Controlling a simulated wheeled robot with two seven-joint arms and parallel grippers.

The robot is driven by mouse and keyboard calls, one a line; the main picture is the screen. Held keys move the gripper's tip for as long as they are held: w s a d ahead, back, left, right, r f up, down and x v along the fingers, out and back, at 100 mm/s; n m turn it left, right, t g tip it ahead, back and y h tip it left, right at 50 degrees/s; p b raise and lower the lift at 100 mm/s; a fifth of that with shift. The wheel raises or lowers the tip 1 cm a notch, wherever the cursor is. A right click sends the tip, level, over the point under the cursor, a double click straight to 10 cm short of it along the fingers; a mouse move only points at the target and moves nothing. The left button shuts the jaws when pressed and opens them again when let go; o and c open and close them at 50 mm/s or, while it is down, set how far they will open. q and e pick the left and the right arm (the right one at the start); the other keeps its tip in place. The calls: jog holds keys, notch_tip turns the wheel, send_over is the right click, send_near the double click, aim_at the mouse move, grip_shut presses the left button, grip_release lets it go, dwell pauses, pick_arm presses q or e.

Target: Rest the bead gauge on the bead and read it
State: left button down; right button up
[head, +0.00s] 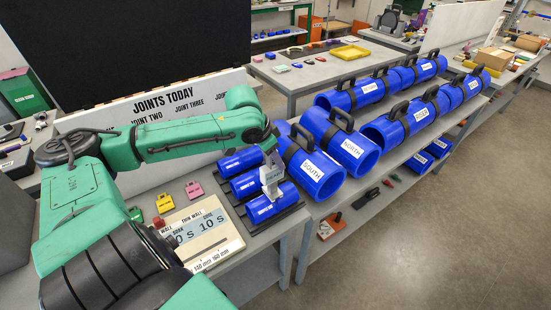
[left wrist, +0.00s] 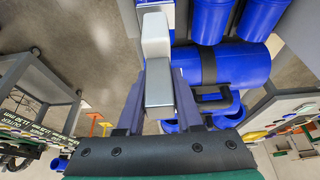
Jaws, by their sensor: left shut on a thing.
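My left gripper (head: 272,163) is shut on a pale grey and white block, the bead gauge (head: 271,182). In the left wrist view the gauge (left wrist: 156,40) sticks out beyond the two fingers of my left gripper (left wrist: 159,82). The bead itself is too small to make out, and no reading on the gauge is legible. My right gripper is not in view.
More short blue pieces (head: 243,160) lie behind on the rack. Large blue pipes with black handles, one marked SOUTH (head: 316,172), stand close on the right. A timing board (head: 212,242) and pink (head: 194,190) and yellow tags (head: 165,203) lie to the left.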

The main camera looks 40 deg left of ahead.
pick_arm(q)
jog(key=shift+f, duration=0.5)
dwell(0.8)
jog(key=shift+p, duration=0.35)
dwell(1.2)
jog(key=shift+s+f, duration=0.15)
jog(key=shift+f, duration=0.05)
dwell(1.8)
notch_tip(320, 180, up, 3)
jog(key=p, duration=0.3)
jog(key=shift+p, duration=0.35)
notch_tip(320, 180, up, 2)
jog(key=shift+r+p, duration=0.1)
jog(key=shift+p, duration=0.3)
jog(key=shift+r, duration=1.05)
